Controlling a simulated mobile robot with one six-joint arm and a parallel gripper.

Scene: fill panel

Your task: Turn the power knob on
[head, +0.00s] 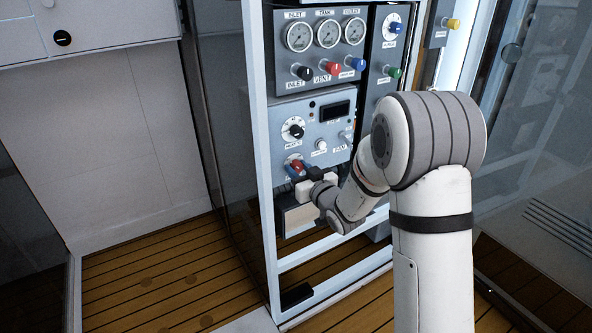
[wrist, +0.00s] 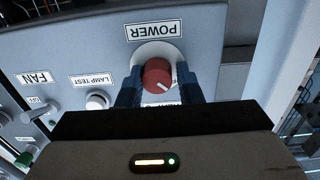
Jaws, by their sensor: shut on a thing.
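The power knob (wrist: 157,74) is red with a white pointer line and sits under the POWER label (wrist: 154,31) in the wrist view, which shows the panel upside down. The pointer line slants toward the lower right of that view. My gripper (wrist: 158,88) has its two dark blue fingers on either side of the knob, shut on it. In the head view my gripper (head: 302,170) reaches the lower part of the panel, where a bit of the red knob (head: 296,165) shows between the fingers. Lettering below the knob is partly hidden by the gripper.
The lamp test button (wrist: 97,100) and the fan switch (wrist: 30,116) are beside the knob. Above are a black-and-white dial (head: 293,128), a dark display (head: 335,110), three gauges (head: 327,33) and several coloured valve knobs. A white frame post (head: 262,150) stands left of the panel.

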